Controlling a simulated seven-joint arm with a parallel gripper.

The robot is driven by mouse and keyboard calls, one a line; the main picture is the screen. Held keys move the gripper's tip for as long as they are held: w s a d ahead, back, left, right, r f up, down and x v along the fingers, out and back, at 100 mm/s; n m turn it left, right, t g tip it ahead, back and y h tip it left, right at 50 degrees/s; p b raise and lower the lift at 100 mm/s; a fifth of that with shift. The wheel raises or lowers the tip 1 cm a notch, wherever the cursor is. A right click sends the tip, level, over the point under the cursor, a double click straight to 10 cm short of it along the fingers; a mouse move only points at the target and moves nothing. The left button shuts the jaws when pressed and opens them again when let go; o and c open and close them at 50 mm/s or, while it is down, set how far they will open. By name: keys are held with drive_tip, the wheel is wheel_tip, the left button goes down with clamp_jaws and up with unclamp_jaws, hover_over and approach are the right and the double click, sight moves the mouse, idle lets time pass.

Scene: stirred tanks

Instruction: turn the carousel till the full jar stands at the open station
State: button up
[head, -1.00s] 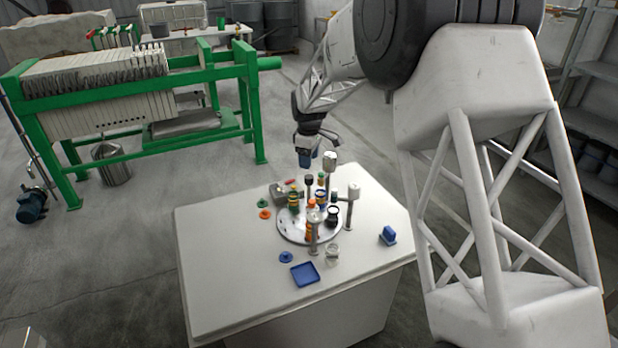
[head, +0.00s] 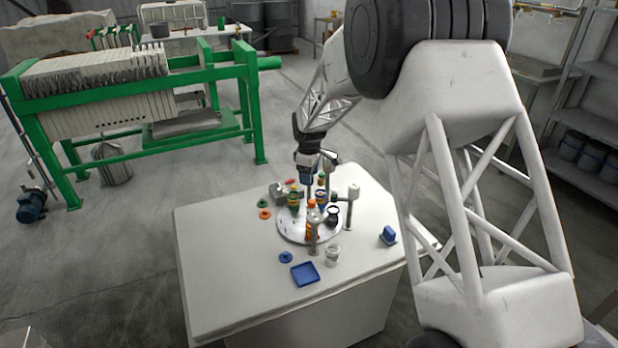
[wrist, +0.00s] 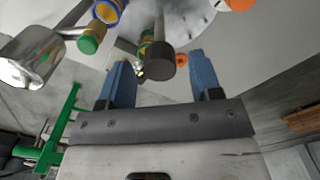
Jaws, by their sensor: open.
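The carousel (head: 292,232) is a round silver disc on the white table, also seen at the top of the wrist view (wrist: 200,22). Jars stand round it: a green-and-yellow one (head: 293,201), an orange one (head: 310,230) and a dark one (head: 333,213). I cannot tell which is full or which station is open. My gripper (head: 306,182) points down over the back of the carousel, fingers open. In the wrist view, a black-capped knob (wrist: 159,62) shows between or just beyond the blue fingers (wrist: 160,72); I see no contact.
Capped posts stand round the disc, one at the right (head: 353,191) and one in front (head: 314,217).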

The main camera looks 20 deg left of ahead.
drive_tip(key=shift+f, duration=0.65)
clamp_jaws()
